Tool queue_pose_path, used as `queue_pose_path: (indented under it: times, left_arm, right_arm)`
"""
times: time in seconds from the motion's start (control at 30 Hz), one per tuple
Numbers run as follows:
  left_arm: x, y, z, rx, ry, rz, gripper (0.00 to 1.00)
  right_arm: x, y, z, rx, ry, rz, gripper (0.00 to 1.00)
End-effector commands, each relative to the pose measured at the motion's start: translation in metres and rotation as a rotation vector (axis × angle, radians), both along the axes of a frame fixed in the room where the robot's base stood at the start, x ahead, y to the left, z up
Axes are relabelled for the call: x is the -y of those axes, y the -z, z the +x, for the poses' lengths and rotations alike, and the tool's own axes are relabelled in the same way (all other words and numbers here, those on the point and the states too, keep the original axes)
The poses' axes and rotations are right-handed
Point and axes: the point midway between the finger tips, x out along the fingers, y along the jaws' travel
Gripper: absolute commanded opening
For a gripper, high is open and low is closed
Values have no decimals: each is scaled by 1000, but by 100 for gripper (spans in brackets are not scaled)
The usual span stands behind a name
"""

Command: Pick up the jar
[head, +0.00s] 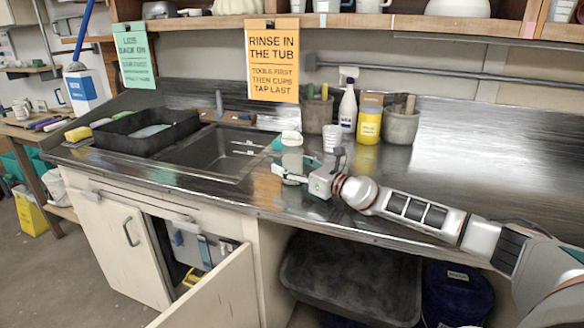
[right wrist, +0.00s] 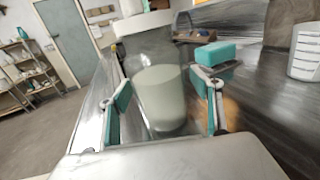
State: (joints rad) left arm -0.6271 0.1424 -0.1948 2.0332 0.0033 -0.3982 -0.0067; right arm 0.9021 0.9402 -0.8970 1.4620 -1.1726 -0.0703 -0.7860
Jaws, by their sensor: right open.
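The jar (head: 291,161) is clear, with a white lid and pale contents, and stands upright on the metal counter near the sink's right side. In the right wrist view the jar (right wrist: 159,98) fills the middle, its white lid cut near the top edge. My right gripper (head: 290,175) is open at the jar, low on its body. In the right wrist view its teal-padded fingers (right wrist: 160,112) stand on either side of the jar, with gaps showing. My left gripper is in neither view.
A teal block (right wrist: 217,53) lies just behind the jar. A white cup (head: 331,138), a spray bottle (head: 348,108), a yellow bottle (head: 369,122) and a grey pot (head: 401,127) stand behind to the right. The sink (head: 215,150) is left; the counter's right side is clear.

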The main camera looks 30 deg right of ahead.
Motion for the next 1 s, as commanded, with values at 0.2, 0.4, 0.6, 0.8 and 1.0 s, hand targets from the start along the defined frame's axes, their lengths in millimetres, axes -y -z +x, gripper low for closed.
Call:
queue_pose_path:
  times: [0.2, 0.4, 0.6, 0.8, 1.0]
  left_arm:
    - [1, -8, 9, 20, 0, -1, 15]
    - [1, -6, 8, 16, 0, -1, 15]
    - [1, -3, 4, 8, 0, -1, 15]
    - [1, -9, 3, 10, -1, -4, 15]
    - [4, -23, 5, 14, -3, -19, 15]
  right_arm:
    - [0, -1, 0, 1, 0, 0, 46]
    - [0, -3, 0, 5, 1, 1, 9]
    - [0, -4, 0, 5, 1, 1, 9]
    - [1, -14, 0, 9, 1, 0, 9]
    - [1, -42, 0, 13, 1, -1, 9]
